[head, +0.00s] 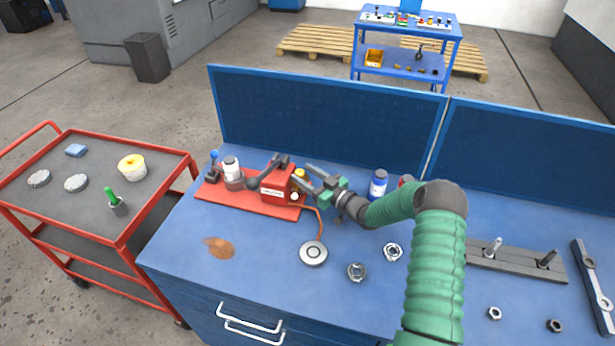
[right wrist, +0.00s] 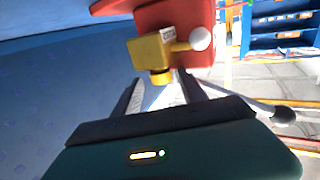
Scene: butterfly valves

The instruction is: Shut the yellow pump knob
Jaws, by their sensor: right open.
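The yellow pump knob (head: 299,173) is on the right side of the red pump block (head: 275,187). In the right wrist view the knob (right wrist: 152,52) is a yellow block with a short yellow stub below and a yellow rod ending in a white ball (right wrist: 200,39). The white ball (head: 294,196) also shows in the head view. My right gripper (head: 310,178) is beside the pump from the right. In the right wrist view its fingers (right wrist: 160,88) are spread, with the yellow stub at the gap between their tips; contact cannot be told. My left gripper is out of view.
The pump stands on a red base plate (head: 232,196) on the blue bench (head: 190,262). A dark lever (head: 266,172) and a white bottle (head: 231,165) are left of the knob. A hose runs to a round gauge (head: 313,253). A blue bottle (head: 378,185) stands behind my right arm.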

